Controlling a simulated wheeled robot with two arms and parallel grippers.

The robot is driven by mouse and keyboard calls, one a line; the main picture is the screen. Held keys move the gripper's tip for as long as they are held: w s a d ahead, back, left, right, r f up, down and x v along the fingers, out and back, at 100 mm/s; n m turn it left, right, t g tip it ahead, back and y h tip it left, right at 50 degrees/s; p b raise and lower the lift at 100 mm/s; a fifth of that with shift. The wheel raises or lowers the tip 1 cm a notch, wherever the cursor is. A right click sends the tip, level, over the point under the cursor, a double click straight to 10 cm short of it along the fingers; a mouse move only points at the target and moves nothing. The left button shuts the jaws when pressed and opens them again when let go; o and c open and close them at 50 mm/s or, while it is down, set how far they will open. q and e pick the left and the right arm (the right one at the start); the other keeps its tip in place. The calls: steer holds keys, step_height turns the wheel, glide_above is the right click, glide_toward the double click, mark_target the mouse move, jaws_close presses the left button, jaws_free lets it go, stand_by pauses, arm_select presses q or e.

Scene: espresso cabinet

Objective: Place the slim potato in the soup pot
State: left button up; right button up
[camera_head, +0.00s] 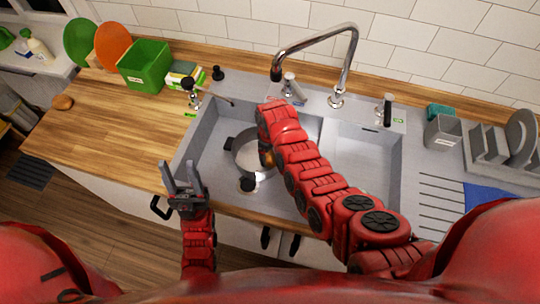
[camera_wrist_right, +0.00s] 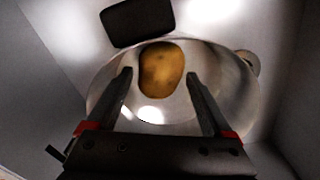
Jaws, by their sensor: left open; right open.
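A metal pot (camera_head: 243,150) with dark handles sits in the left basin of the sink, partly covered by my right arm. The right wrist view looks down into the pot (camera_wrist_right: 235,85). A yellow-brown potato (camera_wrist_right: 161,68) shows there against the pot's inside, between the fingertips of my right gripper (camera_wrist_right: 160,73), with gaps on both sides. That gripper is open; in the head view it is mostly hidden by its arm. My left gripper (camera_head: 177,166) is open and empty at the sink's front left edge.
A green box (camera_head: 145,65), an orange board (camera_head: 113,45) and a green board (camera_head: 79,42) stand on the counter at the back left. The tap (camera_head: 340,60) arches behind the sink. A dish rack (camera_head: 490,145) stands right. The left wooden counter (camera_head: 115,115) is mostly clear.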

mark_target(270, 155)
step_height(270, 155, up, 5)
steer(key=shift+f+b, duration=0.15)
steer(key=shift+b, duration=0.85)
steer(key=shift+r, duration=0.7)
